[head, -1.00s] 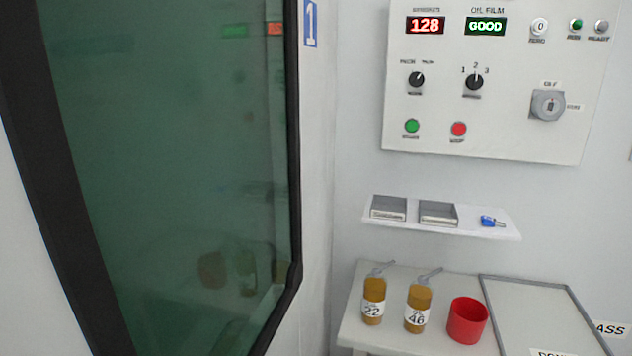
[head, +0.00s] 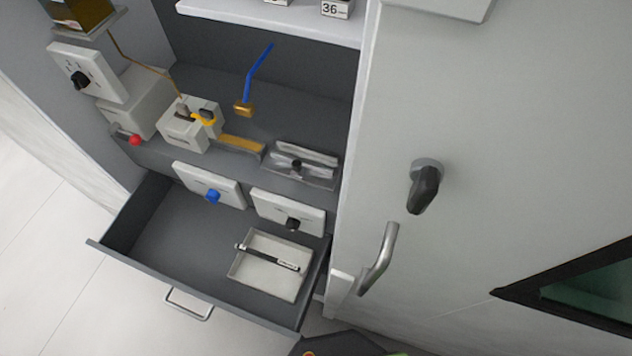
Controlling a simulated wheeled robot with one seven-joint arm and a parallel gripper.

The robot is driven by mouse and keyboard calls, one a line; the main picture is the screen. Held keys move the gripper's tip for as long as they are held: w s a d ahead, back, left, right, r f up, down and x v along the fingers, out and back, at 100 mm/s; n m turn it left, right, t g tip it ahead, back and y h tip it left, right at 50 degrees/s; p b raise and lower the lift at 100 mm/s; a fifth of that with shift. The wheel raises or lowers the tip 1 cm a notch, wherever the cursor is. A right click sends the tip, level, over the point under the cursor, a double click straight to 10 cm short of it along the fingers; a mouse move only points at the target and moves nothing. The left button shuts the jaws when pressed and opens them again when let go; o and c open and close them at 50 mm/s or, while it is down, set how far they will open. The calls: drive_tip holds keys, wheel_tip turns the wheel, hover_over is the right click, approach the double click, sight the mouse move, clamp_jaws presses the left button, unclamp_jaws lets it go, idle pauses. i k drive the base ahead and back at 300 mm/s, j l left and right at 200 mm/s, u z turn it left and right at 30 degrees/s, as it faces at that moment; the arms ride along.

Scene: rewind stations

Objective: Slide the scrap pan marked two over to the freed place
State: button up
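No pan with a readable mark two shows in the head view. A shallow pale tray (head: 258,283) sits in the right part of an open grey drawer (head: 165,245), with a black pen-like item (head: 268,257) lying across it. I cannot tell whether this tray is a scrap pan. The left part of the drawer floor is bare. My gripper is not in view; only a dark part that I cannot identify shows at the bottom edge.
Above the drawer, a dark bench holds a pale block device (head: 188,128), a blue-handled tool (head: 258,78) and a metal fixture (head: 300,165). A grey door with a handle (head: 380,260) and black knob (head: 424,185) stands at right. Pale floor (head: 60,285) is clear at lower left.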

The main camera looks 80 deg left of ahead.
sight(273, 266)
drive_tip(key=k+u, duration=0.1)
drive_tip(key=u, duration=3.4)
drive_tip(key=i+j+u, duration=0.1)
drive_tip(key=u, duration=0.8)
drive_tip(key=i+u, duration=0.15)
drive_tip(key=u, duration=0.3)
drive_tip(key=i+u, duration=0.1)
drive_tip(key=u, duration=0.3)
